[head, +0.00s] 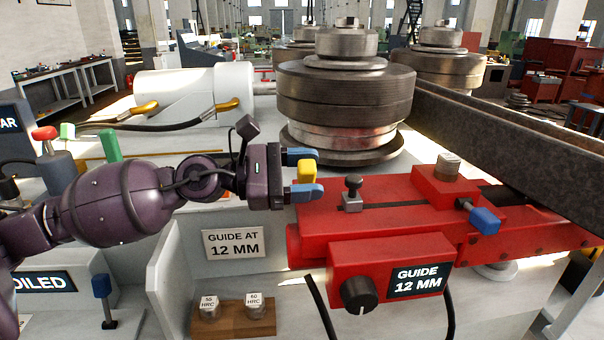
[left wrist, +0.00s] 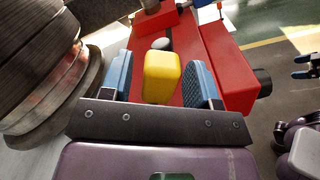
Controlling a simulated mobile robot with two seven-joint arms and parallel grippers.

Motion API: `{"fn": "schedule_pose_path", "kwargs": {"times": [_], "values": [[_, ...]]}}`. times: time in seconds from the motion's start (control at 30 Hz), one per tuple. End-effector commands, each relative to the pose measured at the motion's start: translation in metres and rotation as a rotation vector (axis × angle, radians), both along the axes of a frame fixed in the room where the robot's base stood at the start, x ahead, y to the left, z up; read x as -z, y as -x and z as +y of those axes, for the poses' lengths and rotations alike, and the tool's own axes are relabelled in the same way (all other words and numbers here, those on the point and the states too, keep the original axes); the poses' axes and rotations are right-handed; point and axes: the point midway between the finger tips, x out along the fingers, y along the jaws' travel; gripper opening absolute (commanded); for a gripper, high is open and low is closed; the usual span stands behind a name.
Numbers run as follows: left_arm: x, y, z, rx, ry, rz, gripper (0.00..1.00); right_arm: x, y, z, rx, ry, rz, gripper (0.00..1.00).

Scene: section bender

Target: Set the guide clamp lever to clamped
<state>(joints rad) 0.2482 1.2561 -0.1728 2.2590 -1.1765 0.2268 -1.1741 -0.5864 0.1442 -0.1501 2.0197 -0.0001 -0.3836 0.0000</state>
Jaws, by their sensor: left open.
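A yellow block-shaped handle (head: 307,171) stands at the left end of the red guide unit (head: 400,205); I take it for the clamp lever's grip, though its stem is hidden. My left gripper (head: 304,172) is open, with its blue fingers on either side of the handle.
A black-topped knob (head: 353,186) stands right of the handle, and a blue-tipped lever (head: 485,220) sits farther right. A dark dial (head: 359,294) is on the front box. Large steel rollers (head: 345,95) rise behind. A sign (head: 235,244) reads "GUIDE AT 12 MM".

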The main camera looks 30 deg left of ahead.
Motion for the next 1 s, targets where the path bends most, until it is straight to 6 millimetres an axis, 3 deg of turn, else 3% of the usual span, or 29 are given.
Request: {"fn": "schedule_pose_path", "kwargs": {"times": [0.37,1.0], "values": [[0.002,0.012,0.016,-0.002,0.004,0.005,0.55,0.006,0.002,0.0,-0.001,0.001,0.008,0.8],[0.001,0.055,0.074,-0.003,0.003,0.001,0.55,0.003,-0.002,0.001,-0.003,0.001,-0.001,0.8]]}}
